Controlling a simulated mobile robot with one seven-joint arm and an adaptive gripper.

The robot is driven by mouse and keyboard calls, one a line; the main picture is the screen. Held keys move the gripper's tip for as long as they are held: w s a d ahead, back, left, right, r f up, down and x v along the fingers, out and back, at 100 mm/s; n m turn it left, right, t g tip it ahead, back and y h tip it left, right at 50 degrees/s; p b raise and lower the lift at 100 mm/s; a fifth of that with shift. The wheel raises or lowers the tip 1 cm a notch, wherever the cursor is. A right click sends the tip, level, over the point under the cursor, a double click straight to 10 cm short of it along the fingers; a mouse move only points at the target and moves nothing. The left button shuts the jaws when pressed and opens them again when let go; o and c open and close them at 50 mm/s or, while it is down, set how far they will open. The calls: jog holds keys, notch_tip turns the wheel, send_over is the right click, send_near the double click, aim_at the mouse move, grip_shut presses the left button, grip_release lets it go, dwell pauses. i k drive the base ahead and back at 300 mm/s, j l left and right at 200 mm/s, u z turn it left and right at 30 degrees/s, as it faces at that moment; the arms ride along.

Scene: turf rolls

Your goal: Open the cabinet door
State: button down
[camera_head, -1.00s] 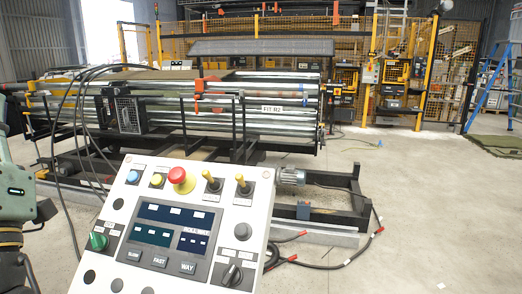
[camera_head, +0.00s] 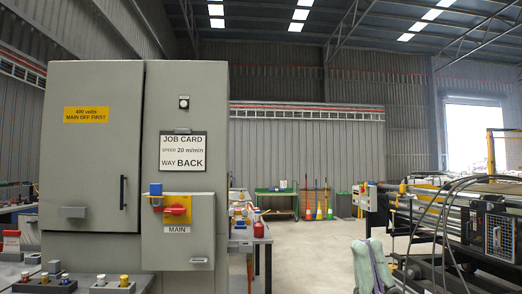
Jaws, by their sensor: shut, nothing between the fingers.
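A tall grey cabinet (camera_head: 215,100) stands at the left. Its door (camera_head: 85,150) looks shut and has a dark upright handle (camera_head: 123,192) near its right edge. A yellow label on the door reads "400 volts MAIN OFF FIRST". Right of the door, a box marked MAIN carries a red switch handle (camera_head: 175,210) on a yellow plate, pointing sideways. A blue-topped part (camera_head: 155,189) sits at the plate's upper left. A job card (camera_head: 183,151) above reads "speed 20 m/min, way BACK".
Low boxes with coloured knobs (camera_head: 124,281) stand before the cabinet. A bench (camera_head: 250,240) with small items is to its right. Brooms and cones (camera_head: 318,213) stand at the back wall. A roller machine with cables (camera_head: 465,225) fills the right. Open floor (camera_head: 310,260) lies between.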

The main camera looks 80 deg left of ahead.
aim_at(89, 174)
jog(key=u, duration=3.55)
jog(key=i+l+u, duration=0.15)
jog(key=i, duration=0.35)
jog(key=i+l+u, duration=0.1)
jog(key=i+l, duration=0.25)
jog(key=i+l+u, duration=0.15)
jog(key=i+l, duration=0.2)
jog(key=i, duration=0.2)
